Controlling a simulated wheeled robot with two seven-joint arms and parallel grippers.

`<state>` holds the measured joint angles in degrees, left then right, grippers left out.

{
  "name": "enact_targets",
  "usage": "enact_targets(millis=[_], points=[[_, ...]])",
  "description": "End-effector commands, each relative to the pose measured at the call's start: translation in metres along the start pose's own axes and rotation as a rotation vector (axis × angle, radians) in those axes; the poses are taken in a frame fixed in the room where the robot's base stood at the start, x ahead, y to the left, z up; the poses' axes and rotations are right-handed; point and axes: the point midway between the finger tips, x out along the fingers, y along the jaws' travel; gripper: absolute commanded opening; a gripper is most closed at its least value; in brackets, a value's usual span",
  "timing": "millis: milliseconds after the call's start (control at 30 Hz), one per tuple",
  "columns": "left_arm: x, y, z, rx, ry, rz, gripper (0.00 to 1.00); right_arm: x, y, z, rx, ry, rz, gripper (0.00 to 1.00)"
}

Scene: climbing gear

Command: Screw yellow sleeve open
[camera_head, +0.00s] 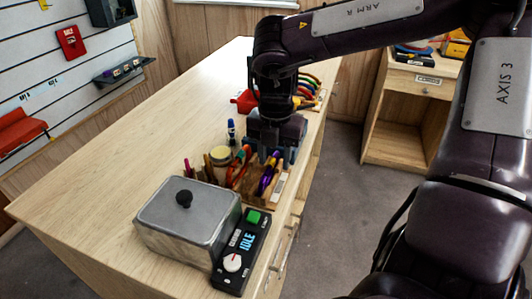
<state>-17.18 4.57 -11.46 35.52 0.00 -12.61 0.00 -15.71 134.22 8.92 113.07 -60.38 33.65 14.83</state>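My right gripper (270,154) points down over the workbench, just above a wooden rack (278,189) of carabiners. Its fingertips are small and dark, and I cannot tell whether they are apart or touch anything. A purple carabiner (265,184) with some orange-yellow stands upright in the rack, just below the fingers. A red and green carabiner (236,174) stands to its left. I cannot make out for sure which part is the yellow sleeve, or whether it is screwed open. My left gripper is not in view.
A grey metal box (190,215) with a black knob stands at the front, beside a control unit (240,250) reading IDLE. Pens, a round tub (220,155) and a blue marker (231,132) stand left of the rack. Colourful curved items (312,86) sit farther back. The bench's left side is clear.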

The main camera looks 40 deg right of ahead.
Motion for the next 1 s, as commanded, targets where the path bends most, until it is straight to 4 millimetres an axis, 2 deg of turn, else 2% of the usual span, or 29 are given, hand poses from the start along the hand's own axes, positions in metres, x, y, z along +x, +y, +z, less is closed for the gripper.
enact_targets(millis=[533,1000], points=[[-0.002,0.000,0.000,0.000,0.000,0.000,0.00,0.001,-0.009,0.000,0.000,0.000,-0.002,0.40],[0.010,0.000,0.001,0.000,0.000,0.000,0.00,0.017,-0.009,0.000,0.000,0.001,-0.002,0.40]])
